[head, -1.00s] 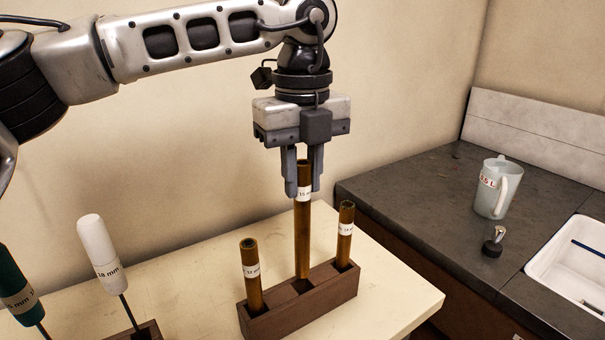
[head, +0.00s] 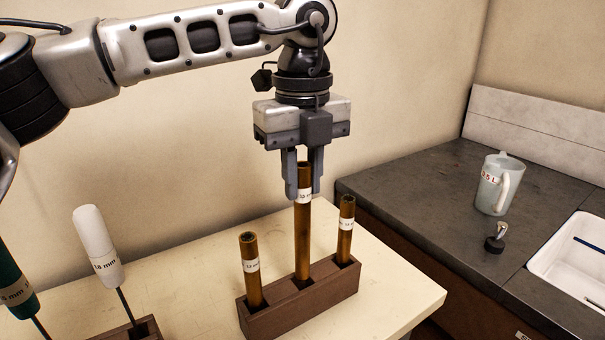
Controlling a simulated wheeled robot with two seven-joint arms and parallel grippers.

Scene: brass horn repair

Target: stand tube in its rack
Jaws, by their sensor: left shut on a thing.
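The brass tube (head: 302,240) stands upright with its lower end in the middle hole of the dark wooden rack (head: 300,311). My left gripper (head: 303,190) is shut on the tube near its top, just around the white label. A shorter brass tube (head: 251,273) leans slightly in the rack's left hole. Another short tube (head: 345,230) stands in the right hole. The bottoms of the tubes are hidden inside the rack. My right gripper is not in view.
A white-handled tool (head: 98,248) and a green-handled tool (head: 14,285) stand at the lower left by a second wooden block (head: 145,327). The cream table (head: 395,290) is clear right of the rack. A dark counter holds a jug (head: 492,187), a small stopper (head: 495,240) and a white sink (head: 570,262).

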